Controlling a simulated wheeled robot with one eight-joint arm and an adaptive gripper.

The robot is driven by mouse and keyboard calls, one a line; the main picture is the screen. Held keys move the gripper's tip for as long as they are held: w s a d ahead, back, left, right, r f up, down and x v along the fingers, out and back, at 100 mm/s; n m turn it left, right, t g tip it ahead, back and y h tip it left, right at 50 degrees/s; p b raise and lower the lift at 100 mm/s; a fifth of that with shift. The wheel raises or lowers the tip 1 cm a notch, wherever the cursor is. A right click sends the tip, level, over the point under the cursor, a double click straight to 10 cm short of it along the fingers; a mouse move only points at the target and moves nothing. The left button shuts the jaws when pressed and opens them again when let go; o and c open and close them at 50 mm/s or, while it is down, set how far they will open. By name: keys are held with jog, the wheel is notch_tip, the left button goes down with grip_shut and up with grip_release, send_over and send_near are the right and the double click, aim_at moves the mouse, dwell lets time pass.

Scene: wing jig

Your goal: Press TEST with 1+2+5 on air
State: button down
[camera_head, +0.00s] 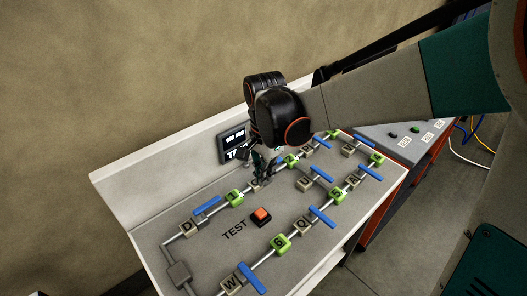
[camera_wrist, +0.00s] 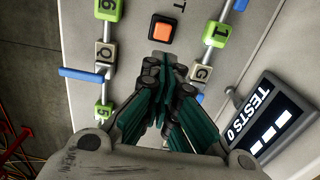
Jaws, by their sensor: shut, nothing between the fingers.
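My gripper (camera_head: 260,178) is shut and empty, just above the panel near the G block (camera_wrist: 202,72). In the wrist view its fingertips (camera_wrist: 163,60) lie just below the orange TEST button (camera_head: 261,215), apart from it in the head view. The button also shows in the wrist view (camera_wrist: 161,32). Green blocks 1 (camera_head: 234,197), 6 (camera_head: 281,243) and 5 (camera_head: 338,196) sit on the pipes. The D valve's blue handle (camera_head: 206,205) lies along its pipe. The Q handle (camera_head: 322,217) and W handle (camera_head: 252,279) lie across theirs. Block 2 cannot be made out.
A display (camera_wrist: 268,118) reads "TESTS 0" with three white bars. More valves with blue handles, including U (camera_head: 304,184) and A (camera_head: 352,180), stand on the right. A grey console (camera_head: 395,130) adjoins the panel. The area around the button is clear.

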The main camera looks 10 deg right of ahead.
aim_at(264, 210)
notch_tip(264, 210, down, 14)
jog(key=b, duration=0.3)
jog(key=shift+w+r+b, duration=0.1)
jog(key=shift+r+b, duration=0.15)
jog(key=shift+b, duration=0.15)
jog(key=shift+f, duration=0.15)
